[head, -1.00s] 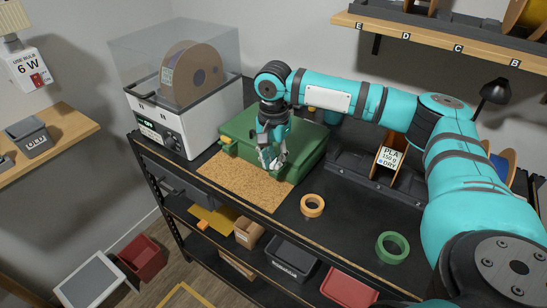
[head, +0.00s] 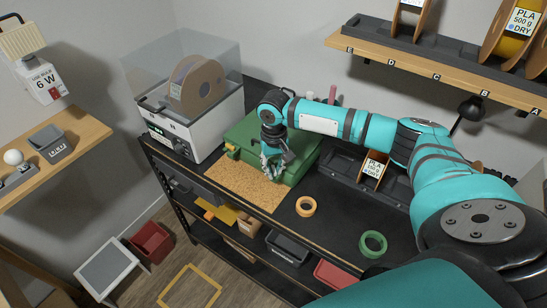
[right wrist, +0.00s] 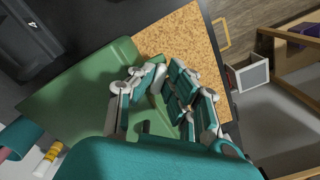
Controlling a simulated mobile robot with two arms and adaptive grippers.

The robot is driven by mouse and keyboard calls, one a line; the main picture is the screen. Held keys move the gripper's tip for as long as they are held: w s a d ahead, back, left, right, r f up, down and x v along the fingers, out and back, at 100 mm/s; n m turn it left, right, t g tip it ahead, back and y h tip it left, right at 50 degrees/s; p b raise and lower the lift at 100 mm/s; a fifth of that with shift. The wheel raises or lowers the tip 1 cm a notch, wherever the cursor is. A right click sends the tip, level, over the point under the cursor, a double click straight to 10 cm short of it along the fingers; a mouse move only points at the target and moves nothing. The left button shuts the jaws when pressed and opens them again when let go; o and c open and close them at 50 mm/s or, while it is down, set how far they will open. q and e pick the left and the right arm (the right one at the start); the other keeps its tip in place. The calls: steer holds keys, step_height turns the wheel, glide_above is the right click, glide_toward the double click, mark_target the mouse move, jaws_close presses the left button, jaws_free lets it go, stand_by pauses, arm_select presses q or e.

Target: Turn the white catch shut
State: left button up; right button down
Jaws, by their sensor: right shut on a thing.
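The green case (head: 300,154) lies closed-looking on the dark bench, behind the cork mat (head: 238,186). My right gripper (head: 273,170) reaches down to the front side of the case. In the right wrist view its fingers (right wrist: 165,92) are closed together at the front edge of the green case (right wrist: 80,90). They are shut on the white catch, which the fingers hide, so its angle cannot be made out. My left gripper is not in view.
A clear-topped box with a spool (head: 198,85) stands left of the case. An orange tape ring (head: 306,206) and a green ring (head: 373,244) lie to the right on the bench. A spool holder (head: 374,170) stands behind them. The cork mat is bare.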

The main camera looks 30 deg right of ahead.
steer(key=shift+r+n+p, duration=0.2)
steer(key=shift+n+p, duration=0.4)
steer(key=shift+n, duration=0.3)
steer(key=shift+d+f+n+p, duration=0.1)
steer(key=shift+n+p, duration=0.25)
steer(key=shift+n, duration=0.55)
steer(key=n, duration=0.4)
steer(key=shift+d+n, duration=0.15)
steer(key=shift+n, duration=0.25)
steer(key=c, duration=1.4)
jaws_free()
steer(key=shift+o, duration=0.2)
